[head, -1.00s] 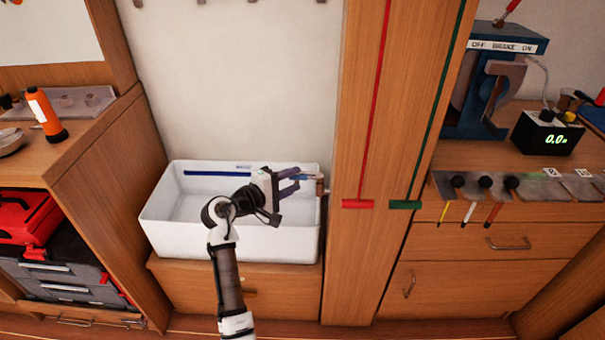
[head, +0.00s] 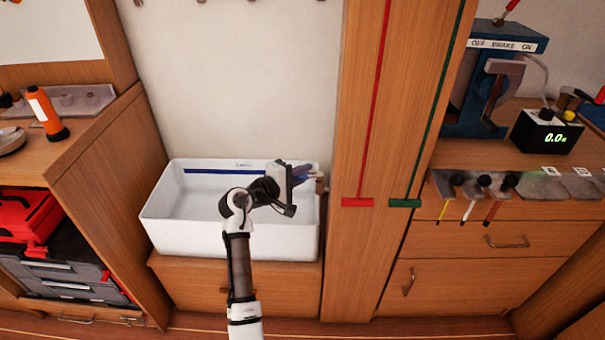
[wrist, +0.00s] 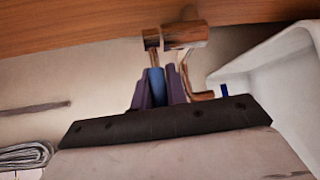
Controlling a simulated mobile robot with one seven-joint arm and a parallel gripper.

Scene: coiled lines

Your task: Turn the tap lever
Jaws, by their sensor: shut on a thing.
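The tap (wrist: 185,35) is a copper-brown fitting with a bent spout, mounted at the wooden panel beside the sink. In the head view only a bit of the tap (head: 320,184) shows at the sink's right end. Its blue lever (wrist: 156,78) sits between the purple fingers of my gripper (wrist: 158,85), with its end at the tap body in view. My gripper is shut on the lever. In the head view my gripper (head: 303,173) is over the right end of the sink, and its wrist hides part of the lever.
The white sink (head: 230,241) has a blue line (head: 217,171) along its back inner wall. A wooden column (head: 352,110) with red and green lines stands close right of the tap. A wooden cabinet side (head: 105,150) bounds the sink at left.

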